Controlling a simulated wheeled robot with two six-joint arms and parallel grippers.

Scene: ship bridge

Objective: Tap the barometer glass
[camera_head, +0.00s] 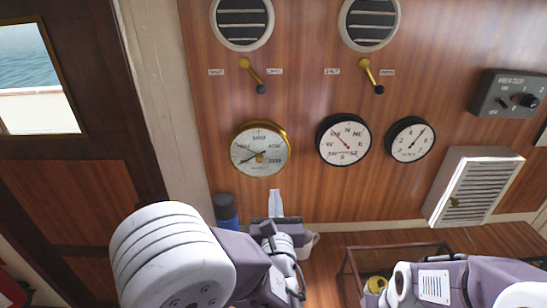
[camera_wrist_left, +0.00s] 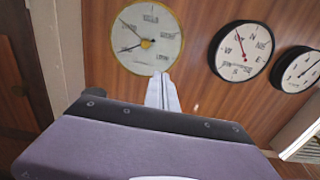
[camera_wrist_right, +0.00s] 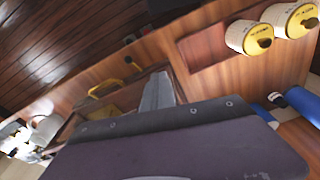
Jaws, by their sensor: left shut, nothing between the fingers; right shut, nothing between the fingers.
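The barometer is the brass-rimmed round dial (camera_head: 259,143) on the wood panel, left of two black-rimmed dials. In the left wrist view its face (camera_wrist_left: 140,25) is directly beyond my fingertips. My left gripper (camera_head: 275,200) is shut and empty, pointing up just below the barometer's lower rim. In the left wrist view, its fingertips (camera_wrist_left: 161,82) overlap the dial's lower edge; I cannot tell whether they touch. My right gripper (camera_wrist_right: 158,88) is shut and empty over the counter; its fingertips are not clear in the head view.
A compass-like dial (camera_head: 343,140) and another dial (camera_head: 410,139) hang to the right. Levers (camera_head: 252,76) and round vents (camera_head: 242,22) are above. A blue bottle (camera_head: 225,210) stands left of my left gripper. A slatted white box (camera_head: 472,187) juts out right. Yellow-labelled cans (camera_wrist_right: 249,36) show in the right wrist view.

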